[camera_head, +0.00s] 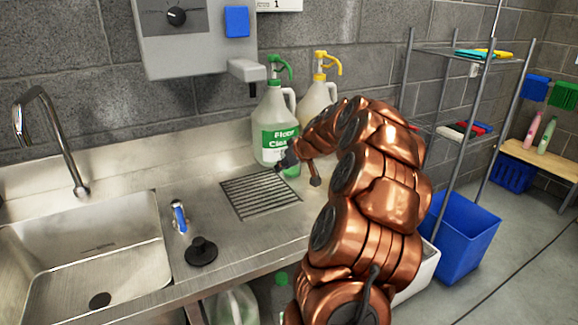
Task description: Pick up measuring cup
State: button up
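I cannot make out a measuring cup for certain. A small pale green, see-through thing (292,170) shows at the foot of the floor cleaner jug (272,130), beside my gripper; I cannot tell whether it is the cup or part of the jug. My gripper (301,170) is low over the steel counter, near the right back corner of the drain grate (260,194). Its two dark fingers look spread apart, with nothing clearly held between them. My copper arm covers the counter to the right of the gripper.
A yellow-topped jug (318,98) stands behind the green-topped one. The sink (85,250) is at left, with a black stopper (201,251) and a blue-handled valve (180,217) beside it. A dispenser box (185,40) hangs above. A blue bin (463,238) stands at right.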

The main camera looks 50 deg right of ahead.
jog(key=shift+p+x, duration=0.5)
jog(key=shift+x, duration=2.15)
grip_shut()
